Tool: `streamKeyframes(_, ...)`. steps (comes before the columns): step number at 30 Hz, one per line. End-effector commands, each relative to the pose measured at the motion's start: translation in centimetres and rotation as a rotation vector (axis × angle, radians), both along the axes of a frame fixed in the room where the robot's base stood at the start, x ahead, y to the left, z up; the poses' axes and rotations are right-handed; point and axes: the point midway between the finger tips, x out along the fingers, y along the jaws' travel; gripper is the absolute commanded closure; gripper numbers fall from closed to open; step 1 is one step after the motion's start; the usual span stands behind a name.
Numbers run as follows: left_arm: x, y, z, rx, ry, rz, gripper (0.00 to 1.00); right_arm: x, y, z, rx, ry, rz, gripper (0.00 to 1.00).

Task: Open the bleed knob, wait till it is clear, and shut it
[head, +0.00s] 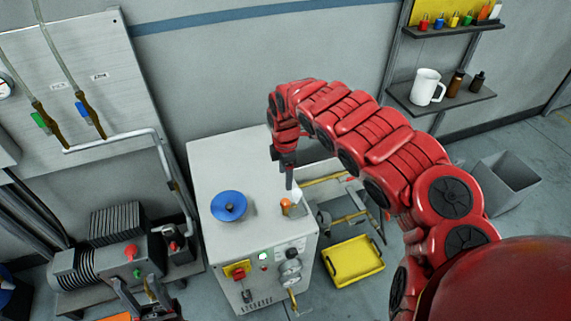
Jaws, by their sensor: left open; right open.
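A grey cabinet (215,165) stands in the middle of the head view. A small orange knob-like part (286,206) stands on its top near the right edge, beside a small white part (298,196). My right gripper (289,187) points down just above these parts; its jaws are open, with nothing visible between them. A red knob (131,251) shows on the pump unit (90,265) at lower left. My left gripper (138,285) is low in front of that unit, open, partly cut by the frame. I cannot tell which knob is the bleed knob, nor see any fluid.
A blue round lid (229,206) lies on the cabinet top. The cabinet front has a red switch (238,273), a green lamp (263,256) and a gauge (291,267). A yellow tray (354,262) lies on the floor to the right. A wall shelf (440,103) holds a white jug (426,87).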

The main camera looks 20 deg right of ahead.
Motion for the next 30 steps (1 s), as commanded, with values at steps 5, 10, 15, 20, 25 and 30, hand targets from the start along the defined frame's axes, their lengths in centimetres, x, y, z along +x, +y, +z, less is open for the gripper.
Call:
streamKeyframes(5,0.0,0.0,0.6,0.000,-0.001,0.000,0.50,0.0,-0.1,2.9,0.003,0.001,-0.001,0.29)
streamKeyframes(10,0.0,0.0,0.5,0.000,-0.001,0.000,0.50,-0.1,0.0,4.3,0.003,0.002,0.000,0.29)
streamKeyframes(15,0.0,0.0,0.5,0.000,-0.001,0.000,0.50,-0.1,0.0,4.8,0.002,0.003,-0.001,0.29)
streamKeyframes(20,0.0,0.0,0.5,0.000,-0.001,0.000,0.50,-0.1,0.0,4.9,0.002,0.003,-0.001,0.29)
streamKeyframes(25,0.0,0.0,0.5,0.000,-0.001,0.000,0.50,-0.1,0.0,4.8,0.002,0.003,-0.001,0.29)
streamKeyframes(30,0.0,0.0,0.5,0.000,-0.001,0.000,0.50,0.3,0.4,4.8,0.012,-0.009,-0.003,0.29)
